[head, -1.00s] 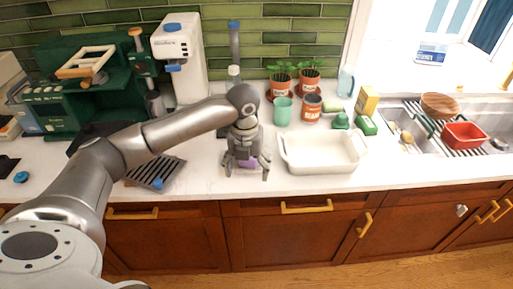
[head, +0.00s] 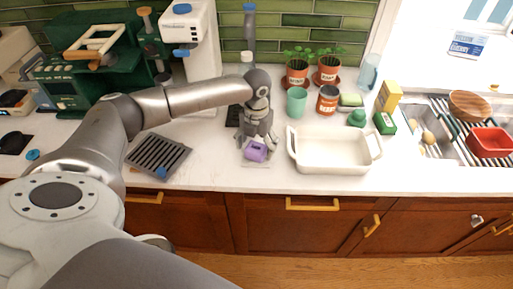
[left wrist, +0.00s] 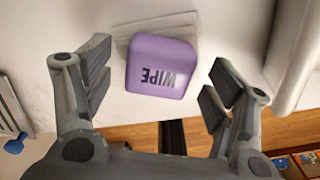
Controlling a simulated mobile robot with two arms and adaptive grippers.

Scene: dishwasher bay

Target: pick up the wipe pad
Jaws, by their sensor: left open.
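The wipe pad (head: 256,152) is a small purple block on the white counter, left of the white baking dish. In the left wrist view the purple pad (left wrist: 162,68) shows the word WIPE and lies on a flat grey piece. My left gripper (head: 258,141) is over the pad. In the left wrist view the fingers of my left gripper (left wrist: 158,92) are spread wide on either side of the pad, with clear gaps, and hold nothing. My right gripper is not in view.
The white baking dish (head: 335,168) stands close on the right. A dark drip grate (head: 158,155) lies to the left. A teal cup (head: 297,102) and a red-brown jar (head: 327,100) stand behind. The counter's front edge is just in front of the pad.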

